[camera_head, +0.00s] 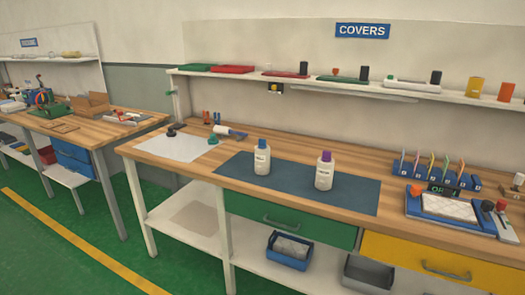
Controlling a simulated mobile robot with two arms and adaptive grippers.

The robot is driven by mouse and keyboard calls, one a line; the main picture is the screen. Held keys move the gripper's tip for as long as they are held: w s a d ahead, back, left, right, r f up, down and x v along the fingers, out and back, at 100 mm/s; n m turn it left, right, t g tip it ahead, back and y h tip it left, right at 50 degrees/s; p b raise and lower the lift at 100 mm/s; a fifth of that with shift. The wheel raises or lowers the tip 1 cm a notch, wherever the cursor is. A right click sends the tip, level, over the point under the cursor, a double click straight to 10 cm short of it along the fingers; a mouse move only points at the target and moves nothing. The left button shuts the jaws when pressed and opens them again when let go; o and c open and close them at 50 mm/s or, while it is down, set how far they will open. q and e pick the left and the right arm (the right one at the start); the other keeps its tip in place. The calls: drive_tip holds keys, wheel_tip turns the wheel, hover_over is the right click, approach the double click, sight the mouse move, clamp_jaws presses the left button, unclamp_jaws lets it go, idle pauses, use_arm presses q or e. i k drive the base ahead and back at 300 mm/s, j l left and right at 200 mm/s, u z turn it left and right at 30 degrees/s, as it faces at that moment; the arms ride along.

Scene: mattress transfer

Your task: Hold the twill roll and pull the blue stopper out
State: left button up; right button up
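A small white, roll-like object (222,130) lies on the wooden bench (190,132), behind the white sheet. A dark blue piece (238,134) is at its right end. It is too small to tell whether this is the twill roll with its blue stopper. A white bottle with a blue cap (262,158) stands upright on the dark blue mat. Neither of my grippers is in view.
A white bottle with a purple cap (325,173) stands on the dark blue mat (290,190). A white sheet (175,148) lies left of it, with small dark and green items at its edge. A blue rack (430,172) and device stand right. A shelf (300,82) runs above.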

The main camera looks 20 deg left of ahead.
sight(261, 142)
drive_tip(key=j+z, duration=0.1)
drive_tip(key=z, duration=0.25)
drive_tip(key=j+z, duration=0.25)
drive_tip(key=j, duration=0.4)
drive_tip(key=j+z, duration=0.25)
drive_tip(key=j, duration=0.4)
drive_tip(key=k+j+z, duration=0.15)
drive_tip(key=j+z, duration=0.15)
drive_tip(key=j, duration=0.3)
